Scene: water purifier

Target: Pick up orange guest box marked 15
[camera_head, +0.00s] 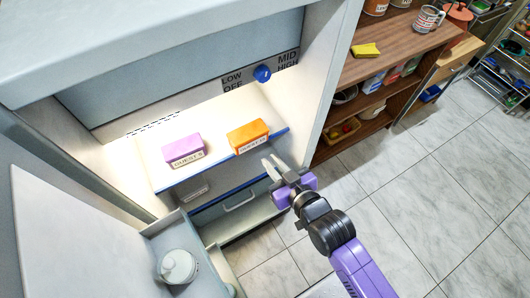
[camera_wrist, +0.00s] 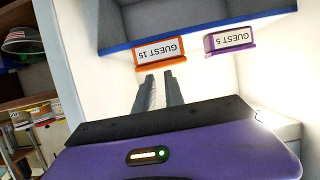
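The orange box (camera_head: 248,136) sits at the right front of the lit white shelf in the cabinet. Its label reads GUEST 15 in the wrist view (camera_wrist: 160,50), where it appears upside down. My gripper (camera_head: 270,160) is in front of and a little to the right of the orange box, apart from it. In the wrist view its two fingers (camera_wrist: 158,82) point toward the orange box, with a gap between them. My gripper is open and empty.
A purple box (camera_head: 184,150) labelled GUEST 5 sits left of the orange one. The shelf has a blue front edge (camera_head: 222,163). A blue knob (camera_head: 262,73) is on the panel above. The cabinet's right wall (camera_head: 325,85) is close. A wooden shelf unit (camera_head: 400,50) stands right.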

